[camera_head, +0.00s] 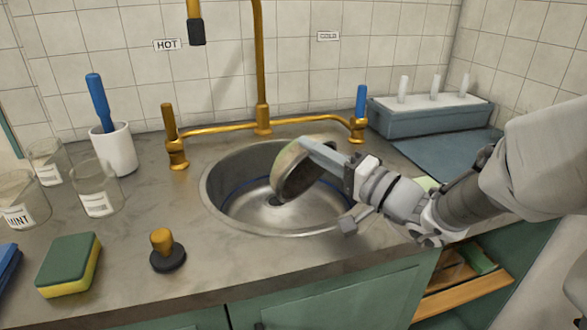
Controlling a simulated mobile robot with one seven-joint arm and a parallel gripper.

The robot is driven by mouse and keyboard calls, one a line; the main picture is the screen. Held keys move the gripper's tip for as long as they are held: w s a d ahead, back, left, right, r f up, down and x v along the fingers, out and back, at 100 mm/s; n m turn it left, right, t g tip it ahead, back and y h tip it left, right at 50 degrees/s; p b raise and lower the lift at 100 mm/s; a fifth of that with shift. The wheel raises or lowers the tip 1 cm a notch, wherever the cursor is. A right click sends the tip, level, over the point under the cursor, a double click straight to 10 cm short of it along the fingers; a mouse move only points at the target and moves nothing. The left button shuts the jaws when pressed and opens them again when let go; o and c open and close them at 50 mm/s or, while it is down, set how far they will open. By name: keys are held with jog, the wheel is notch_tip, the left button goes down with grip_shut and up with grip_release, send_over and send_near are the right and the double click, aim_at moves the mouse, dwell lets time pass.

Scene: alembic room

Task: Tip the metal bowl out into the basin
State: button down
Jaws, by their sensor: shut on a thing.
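The metal bowl (297,172) is tilted steeply on its side over the round metal basin (232,208), with its open side turned away to the lower right. My gripper (328,158) reaches in from the right and is shut on the bowl near its upper rim. The bowl hangs within the basin's outline; I cannot tell whether it touches the basin. The inside of the bowl is mostly hidden, and no contents are clearly visible. A dark drain shows at the basin's bottom below the bowl.
A brass tap (262,120) stands behind the basin. A black and brass stopper (166,250), a sponge (70,265), glass beakers (97,190) and a white cup (114,150) with a blue-handled brush are left. A grey rack (430,118) stands back right.

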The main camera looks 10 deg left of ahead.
jog(key=shift+r, duration=0.1)
dwell(0.3)
jog(key=r+h+p, duration=0.1)
jog(key=p, duration=0.2)
jog(key=shift+r+g, duration=0.1)
jog(key=shift+g, duration=0.2)
jog(key=g+h+p, duration=0.1)
jog(key=p, duration=0.3)
jog(key=g+h+p, duration=0.1)
jog(key=h+p, duration=0.1)
jog(key=p, duration=0.1)
jog(key=shift+r+p, duration=0.3)
jog(key=shift+p, duration=0.05)
jog(key=g+h+p, duration=0.1)
jog(key=p, duration=0.3)
jog(key=r+g+h+p, duration=0.1)
jog(key=h+p, duration=0.1)
jog(key=p, duration=0.3)
jog(key=shift+p, duration=0.3)
jog(key=g+h+p, duration=0.1)
jog(key=p, duration=0.3)
jog(key=h+p, duration=0.1)
jog(key=p, duration=0.3)
jog(key=shift+r+g+h, duration=0.2)
jog(key=shift+g+h, duration=0.1)
jog(key=shift+g, duration=0.1)
jog(key=h+p, duration=0.1)
jog(key=p, duration=0.4)
jog(key=shift+r+g, duration=0.15)
jog(key=shift+g, duration=0.25)
